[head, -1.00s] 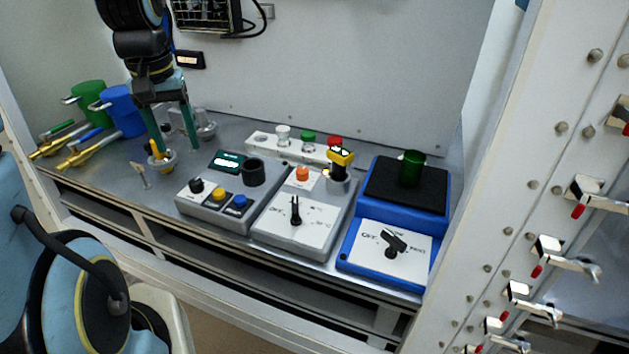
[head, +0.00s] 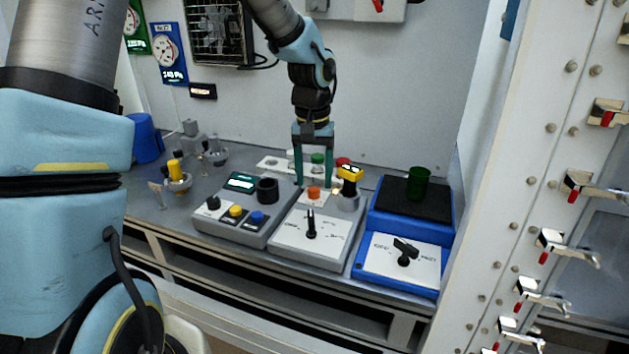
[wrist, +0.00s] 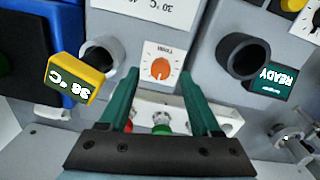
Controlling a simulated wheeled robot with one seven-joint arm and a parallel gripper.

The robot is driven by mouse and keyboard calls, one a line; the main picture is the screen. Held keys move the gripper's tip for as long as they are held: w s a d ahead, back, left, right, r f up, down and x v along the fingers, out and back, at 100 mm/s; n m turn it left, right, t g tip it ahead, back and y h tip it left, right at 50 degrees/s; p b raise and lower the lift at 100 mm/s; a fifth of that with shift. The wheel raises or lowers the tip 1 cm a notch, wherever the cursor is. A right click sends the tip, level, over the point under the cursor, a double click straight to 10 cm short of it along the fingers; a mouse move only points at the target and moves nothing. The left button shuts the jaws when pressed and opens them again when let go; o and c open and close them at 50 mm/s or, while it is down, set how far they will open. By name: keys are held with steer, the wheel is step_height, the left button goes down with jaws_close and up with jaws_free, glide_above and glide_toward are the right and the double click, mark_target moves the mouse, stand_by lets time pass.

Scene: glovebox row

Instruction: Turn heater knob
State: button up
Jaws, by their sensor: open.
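A grey box (head: 285,255) in the middle of the bench has a white dial plate with a black pointer knob (head: 311,224), standing upright. An orange knob (head: 314,193) sits behind it and shows in the wrist view (wrist: 160,69) on a small white label. The blue unit (head: 362,262) to the right has another black knob (head: 405,252), turned slantwise on an off-to-max plate. I cannot tell from lettering which knob is the heater's. My gripper (head: 313,184) is open and empty, pointing down over the rear of the grey box, its fingers either side of the orange knob's line.
A yellow 36 °C display (head: 350,173) stands in a holder close right of my fingers. A green beaker (head: 418,182) stands on the blue unit's black top. A grey button box (head: 218,228) is at left. Colour-capped items (head: 317,158) stand behind.

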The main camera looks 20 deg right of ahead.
steer(key=shift+f, duration=1.15)
jaws_close()
